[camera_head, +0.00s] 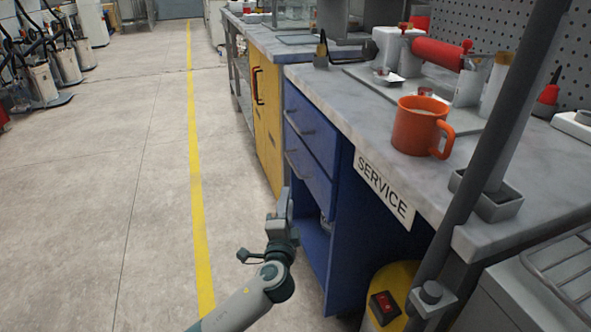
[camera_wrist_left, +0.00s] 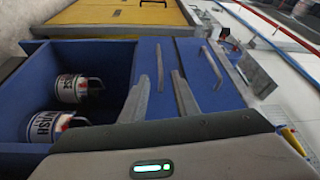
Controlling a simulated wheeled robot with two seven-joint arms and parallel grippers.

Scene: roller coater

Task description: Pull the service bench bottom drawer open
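The service bench has two blue drawers, and both look shut. The bottom drawer (camera_head: 311,180) has a grey bar handle (camera_head: 304,166); this handle (camera_wrist_left: 159,66) also shows in the left wrist view. The top drawer (camera_head: 318,135) has its own bar handle (camera_head: 299,122). My left gripper (camera_head: 284,196) is in front of the bench, near the bottom drawer. In the left wrist view its two fingers (camera_wrist_left: 160,75) are apart, and the bottom handle lies between their tips as seen from there. I cannot tell whether they touch it. My right gripper is not in view.
An open compartment with labelled cans (camera_wrist_left: 72,88) lies under the drawers. A yellow cabinet (camera_head: 267,110) stands beyond. An orange mug (camera_head: 415,126) and a red roller (camera_head: 437,53) are on the worktop (camera_head: 345,100). The floor (camera_head: 150,180) left of the bench is clear.

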